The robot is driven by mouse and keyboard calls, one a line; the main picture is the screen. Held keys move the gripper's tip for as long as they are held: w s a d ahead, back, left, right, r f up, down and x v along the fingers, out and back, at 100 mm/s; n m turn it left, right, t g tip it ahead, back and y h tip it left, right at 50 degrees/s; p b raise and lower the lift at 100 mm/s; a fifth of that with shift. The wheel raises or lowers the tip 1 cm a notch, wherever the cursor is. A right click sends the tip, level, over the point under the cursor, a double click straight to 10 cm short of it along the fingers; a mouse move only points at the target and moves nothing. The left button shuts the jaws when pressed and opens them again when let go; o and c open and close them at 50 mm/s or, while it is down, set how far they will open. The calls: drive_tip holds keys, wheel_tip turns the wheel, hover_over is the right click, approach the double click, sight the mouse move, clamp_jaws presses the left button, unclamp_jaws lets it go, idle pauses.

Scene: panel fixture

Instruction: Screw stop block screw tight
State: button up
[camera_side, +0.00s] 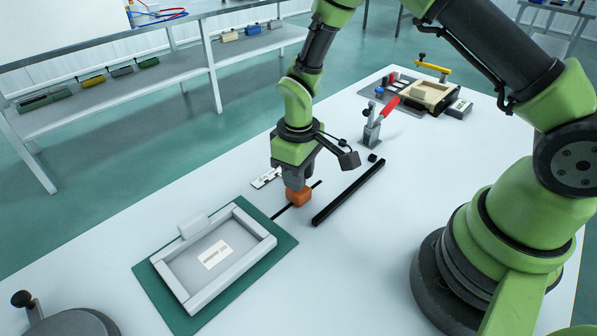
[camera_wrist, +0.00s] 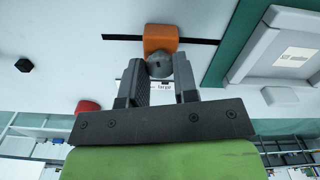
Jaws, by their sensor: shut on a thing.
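The orange stop block (camera_side: 298,198) sits on a thin black strip (camera_side: 279,213) that lies on the white table. It also shows at the top of the wrist view (camera_wrist: 160,37). The stop block screw (camera_wrist: 159,67) is a grey rounded knob at the block's near side in the wrist view. My gripper (camera_wrist: 158,76) points down with its two fingers on either side of this knob, shut on it. In the side view my gripper (camera_side: 297,180) is directly above the block and hides the screw. The screw's thread and seating are not visible.
A grey frame fixture (camera_side: 258,240) on a green mat (camera_side: 163,292) lies to the left. A long black bar (camera_side: 348,192) lies to the right, with a red-handled clamp (camera_side: 380,115) behind. A small label card (camera_side: 266,178) lies behind the gripper. A wooden tray (camera_side: 430,98) stands farther back.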

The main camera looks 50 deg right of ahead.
drive_tip(key=m, duration=0.5)
drive_tip(key=shift+m, duration=0.3)
drive_tip(key=m, duration=0.4)
drive_tip(key=shift+m, duration=0.3)
drive_tip(key=m, duration=0.5)
drive_tip(key=shift+m, duration=2.5)
drive_tip(key=o, duration=0.9)
